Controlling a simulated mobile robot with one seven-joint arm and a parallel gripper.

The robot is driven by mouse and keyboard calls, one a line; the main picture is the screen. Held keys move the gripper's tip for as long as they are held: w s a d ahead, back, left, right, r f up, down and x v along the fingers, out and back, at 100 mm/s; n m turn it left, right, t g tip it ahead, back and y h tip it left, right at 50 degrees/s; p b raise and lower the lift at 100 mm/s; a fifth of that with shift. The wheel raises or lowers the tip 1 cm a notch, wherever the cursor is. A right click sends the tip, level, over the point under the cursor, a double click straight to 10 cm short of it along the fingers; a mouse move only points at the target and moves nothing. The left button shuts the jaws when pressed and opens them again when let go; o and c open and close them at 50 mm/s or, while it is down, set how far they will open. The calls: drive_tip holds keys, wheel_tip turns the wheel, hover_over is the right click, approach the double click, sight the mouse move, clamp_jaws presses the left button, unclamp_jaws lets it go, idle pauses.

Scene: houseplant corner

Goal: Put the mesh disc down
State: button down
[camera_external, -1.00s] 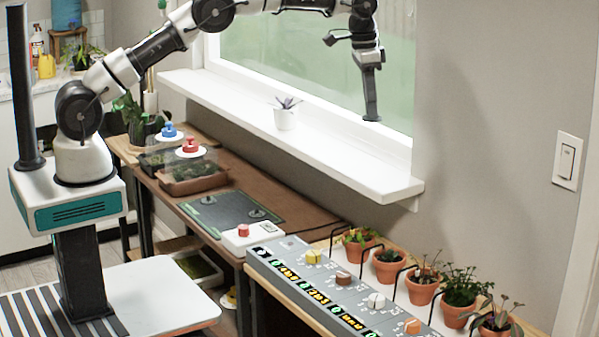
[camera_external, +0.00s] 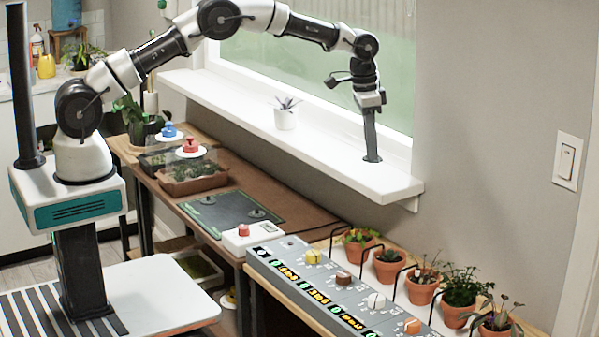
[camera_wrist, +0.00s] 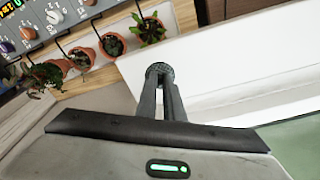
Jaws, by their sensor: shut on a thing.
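The mesh disc (camera_wrist: 158,69) is a small dark round piece at the fingertips in the wrist view. My gripper (camera_wrist: 160,82) is shut on it, with the two fingers close together and pointing down. In the external view my gripper (camera_external: 372,157) is over the right end of the white window sill (camera_external: 325,160). The disc is too small to make out clearly there. I cannot tell whether it touches the sill or hangs just above it.
A small potted succulent (camera_external: 286,116) stands on the sill to the left. The sill between it and my gripper is clear. Below are a grey control panel (camera_external: 300,262) with knobs and a row of terracotta pots (camera_external: 389,269). The window glass is behind.

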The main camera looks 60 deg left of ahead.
sight(370, 179)
drive_tip(key=shift+f, duration=2.45)
drive_tip(key=shift+f, duration=0.1)
drive_tip(key=c, duration=1.9)
unclamp_jaws()
drive_tip(key=shift+o, duration=0.2)
